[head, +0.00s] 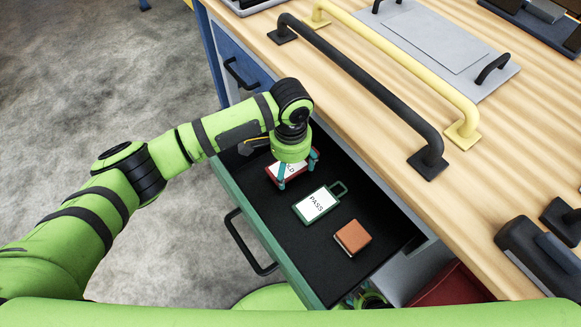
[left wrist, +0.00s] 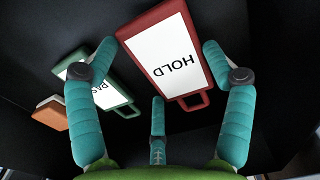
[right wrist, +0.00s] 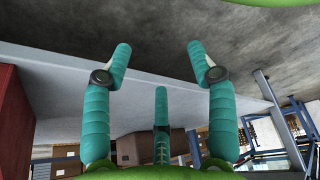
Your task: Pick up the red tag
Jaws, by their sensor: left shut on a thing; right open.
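The red tag (head: 290,169), with a white face reading HOLD, is at the far end of the open drawer (head: 262,237). My left gripper (head: 298,167) comes down over it and partly hides it. In the left wrist view the red tag (left wrist: 165,55) lies between the fingers, which are shut on its two long sides. I cannot tell whether it is clear of the drawer floor.
A green PASS tag (head: 316,204) and a brown block (head: 352,237) lie nearer in the drawer. The wooden worktop (head: 365,130) on the right carries a black bar handle (head: 360,85), a yellow one (head: 405,65) and a grey plate (head: 435,45).

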